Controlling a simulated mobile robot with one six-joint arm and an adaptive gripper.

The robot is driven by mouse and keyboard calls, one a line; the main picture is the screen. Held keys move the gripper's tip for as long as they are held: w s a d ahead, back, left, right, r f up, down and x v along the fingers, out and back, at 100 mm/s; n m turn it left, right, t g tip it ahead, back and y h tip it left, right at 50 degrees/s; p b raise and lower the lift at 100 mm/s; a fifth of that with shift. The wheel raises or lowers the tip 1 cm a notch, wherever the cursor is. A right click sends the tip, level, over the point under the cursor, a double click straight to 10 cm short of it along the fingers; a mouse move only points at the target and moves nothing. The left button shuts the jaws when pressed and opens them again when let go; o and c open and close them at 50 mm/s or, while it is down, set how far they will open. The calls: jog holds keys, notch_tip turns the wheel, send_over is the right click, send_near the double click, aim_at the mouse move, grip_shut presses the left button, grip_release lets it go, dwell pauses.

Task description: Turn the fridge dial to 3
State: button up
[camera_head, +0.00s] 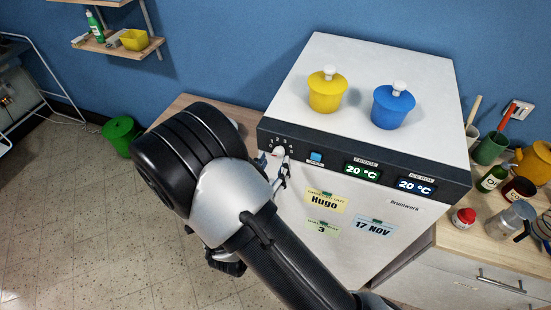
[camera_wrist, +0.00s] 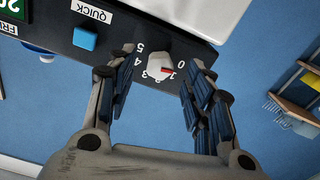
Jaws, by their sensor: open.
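The fridge (camera_head: 375,80) is white with a dark control panel along its top front edge. Its white dial (camera_wrist: 160,66) sits on this panel (camera_wrist: 205,52) with printed numbers around it. The dial's red mark points to the right in the wrist view, near the 1; the exact setting is hard to read. The dial also shows small in the head view (camera_head: 278,152), at the panel's left end. My gripper (camera_wrist: 163,66) is open, with one finger on each side of the dial; I cannot tell whether either touches it.
A blue QUICK button (camera_head: 316,157) is beside the dial. Displays (camera_head: 362,170) read 20 °C. Yellow (camera_head: 327,95) and blue (camera_head: 393,107) lidded pots stand on the fridge. A counter (camera_head: 470,235) with jars and mugs is to the right. A green bin (camera_head: 122,135) stands left.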

jog(key=shift+x, duration=1.2)
jog(key=shift+c, duration=0.5)
jog(key=c, duration=1)
jog(key=shift+o, duration=0.2)
jog(key=shift+b, duration=0.3)
